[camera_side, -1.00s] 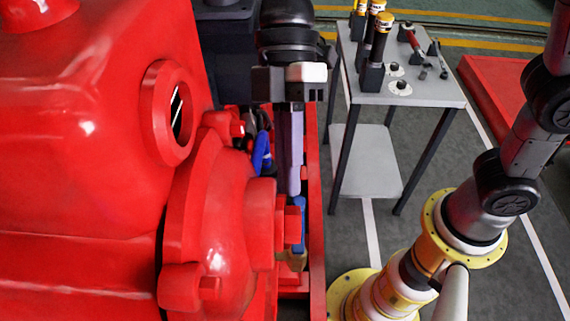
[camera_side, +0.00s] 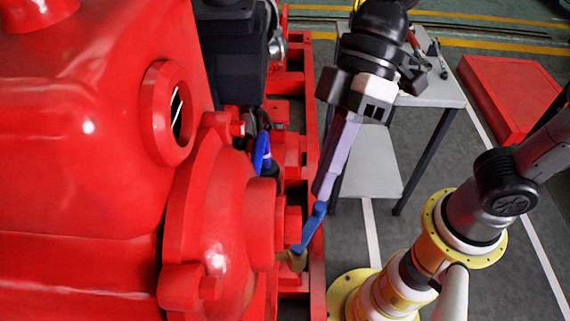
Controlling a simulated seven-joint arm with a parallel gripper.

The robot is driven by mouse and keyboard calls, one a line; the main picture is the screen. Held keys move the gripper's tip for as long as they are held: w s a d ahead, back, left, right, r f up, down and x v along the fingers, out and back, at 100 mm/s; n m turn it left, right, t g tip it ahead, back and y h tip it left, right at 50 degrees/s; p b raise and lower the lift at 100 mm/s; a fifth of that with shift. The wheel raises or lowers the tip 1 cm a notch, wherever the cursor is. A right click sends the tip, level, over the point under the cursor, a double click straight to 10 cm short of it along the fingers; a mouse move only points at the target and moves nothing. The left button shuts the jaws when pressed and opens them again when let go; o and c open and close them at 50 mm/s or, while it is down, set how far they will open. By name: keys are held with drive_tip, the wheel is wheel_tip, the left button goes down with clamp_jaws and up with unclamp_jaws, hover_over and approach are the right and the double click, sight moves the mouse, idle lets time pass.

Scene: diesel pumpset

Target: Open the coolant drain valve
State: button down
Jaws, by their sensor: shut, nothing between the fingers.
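The coolant drain valve appears to be the small brass-coloured valve body (camera_side: 292,260) low beside the red pump housing, with a blue lever handle (camera_side: 311,228). The handle slants up and to the right from the brass body. My gripper (camera_side: 322,194) comes down from above with its long fingers shut and empty. The fingertips are at the upper end of the blue handle and appear to touch it. The far side of the valve is hidden by the red housing.
The large red machine (camera_side: 90,180) fills the left side. Another blue part (camera_side: 261,152) sits behind the housing. A red base rail (camera_side: 314,270) runs beside the valve.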

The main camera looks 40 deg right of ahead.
drive_tip(key=s, duration=0.6)
drive_tip(key=shift+s+a+m+t, duration=0.15)
drive_tip(key=shift+s+m+t, duration=0.15)
drive_tip(key=shift+s+m, duration=0.1)
drive_tip(key=shift+w+a, duration=0.1)
idle(1.4)
drive_tip(key=shift+w+a, duration=0.4)
drive_tip(key=shift+a, duration=0.15)
drive_tip(key=w+d+r, duration=0.2)
drive_tip(key=d+r, duration=0.6)
drive_tip(key=d, duration=0.1)
drive_tip(key=shift+d, duration=0.15)
idle(0.3)
